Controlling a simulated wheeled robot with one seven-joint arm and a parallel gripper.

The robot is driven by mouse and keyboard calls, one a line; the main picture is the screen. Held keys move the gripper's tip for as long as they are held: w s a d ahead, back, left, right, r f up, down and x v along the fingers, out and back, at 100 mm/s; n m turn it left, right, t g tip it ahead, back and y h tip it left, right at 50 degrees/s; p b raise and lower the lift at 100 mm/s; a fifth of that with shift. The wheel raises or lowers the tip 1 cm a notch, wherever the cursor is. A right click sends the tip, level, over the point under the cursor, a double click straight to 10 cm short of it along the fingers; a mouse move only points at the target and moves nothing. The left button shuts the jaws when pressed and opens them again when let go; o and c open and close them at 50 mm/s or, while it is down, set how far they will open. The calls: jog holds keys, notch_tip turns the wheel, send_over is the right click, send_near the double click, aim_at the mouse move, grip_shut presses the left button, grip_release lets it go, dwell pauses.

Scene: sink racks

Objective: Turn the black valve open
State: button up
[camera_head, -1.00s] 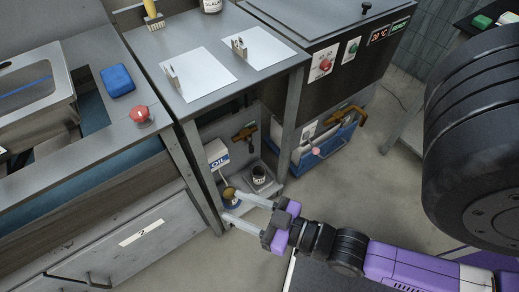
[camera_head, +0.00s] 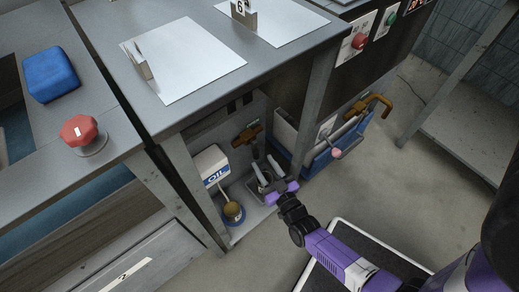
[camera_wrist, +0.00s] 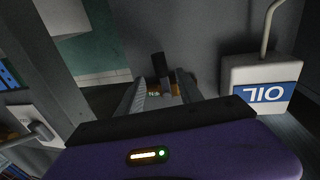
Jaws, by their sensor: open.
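The valve sits on the back panel under the metal table, with a brass body (camera_head: 246,134) in the head view. In the wrist view its black handle (camera_wrist: 160,64) stands upright above a brass part, partly hidden low between my fingers. My gripper (camera_head: 266,165) is open and reaches under the table, its fingers pointing toward the valve. In the wrist view my gripper (camera_wrist: 160,84) has one finger on each side of the line to the valve. The fingers look empty; I cannot tell whether they touch the valve.
A white oil can (camera_head: 211,164) stands left of my gripper, also close on the right in the wrist view (camera_wrist: 262,78). A brass-coloured round vessel (camera_head: 233,212) is below it. A table leg (camera_head: 315,112) and a blue bin (camera_head: 322,158) are to the right. A red knob (camera_head: 80,132) is on the left counter.

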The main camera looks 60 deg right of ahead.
aim_at(257, 155)
jog(key=b+x, duration=0.1)
jog(key=x, duration=0.5)
jog(key=shift+w, duration=0.2)
grip_shut()
dwell(1.2)
